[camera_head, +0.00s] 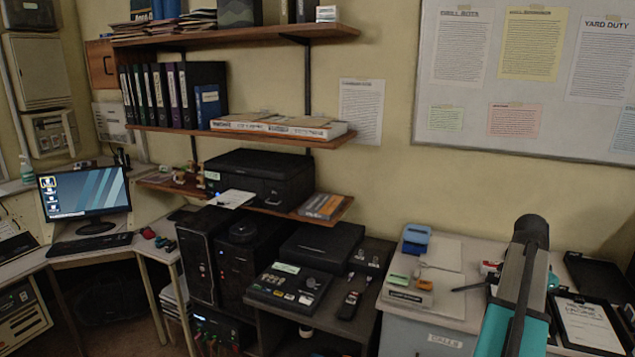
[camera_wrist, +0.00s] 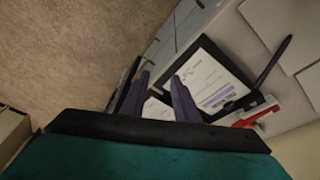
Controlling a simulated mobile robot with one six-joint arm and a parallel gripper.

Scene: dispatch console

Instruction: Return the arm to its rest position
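My arm (camera_head: 515,285) rises at the lower right of the head view, a teal and grey link with a dark rounded joint at its top. It stands in front of the right-hand desk. My gripper is not visible in the head view. In the wrist view my gripper (camera_wrist: 159,76) shows two dark purplish fingers with a gap between them. It is open, and I see nothing held. It points down past a black tray (camera_wrist: 243,73) with a printed sheet, at the desk's edge. How high it is above the tray is hard to tell.
A black tray with a clipboard sheet (camera_head: 587,322) lies right of my arm. A dark pen (camera_wrist: 273,60) and a red and white item (camera_wrist: 257,113) lie by the tray. A blue device (camera_head: 416,239) stands on the desk left of the arm. Bare floor (camera_wrist: 70,50) shows beyond the desk.

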